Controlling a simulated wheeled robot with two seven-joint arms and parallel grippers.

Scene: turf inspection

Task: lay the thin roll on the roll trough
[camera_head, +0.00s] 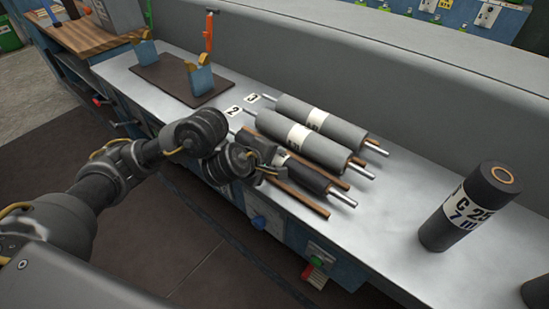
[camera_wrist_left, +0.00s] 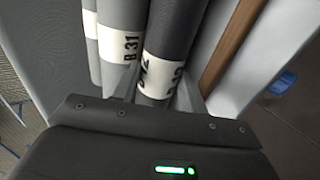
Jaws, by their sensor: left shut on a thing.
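The thin roll (camera_head: 305,175) is dark, with a white label band and a metal shaft end; it is the nearest of three rolls lying side by side on the grey bench. My left gripper (camera_head: 268,167) is shut on it near its label. It also shows in the left wrist view (camera_wrist_left: 172,40), running away from the gripper. Whether it is raised off its wooden strips I cannot tell. What looks like the roll trough is a dark base plate (camera_head: 165,83) with two blue notched supports (camera_head: 201,80), at the far left of the bench. My right gripper is not in view.
Two thicker grey rolls (camera_head: 341,127) (camera_head: 318,147) lie just behind. A wooden strip (camera_head: 300,199) lies along the front. A dark labelled cylinder (camera_head: 468,207) stands upright at the right. An orange-handled tool (camera_head: 209,31) is behind the supports.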

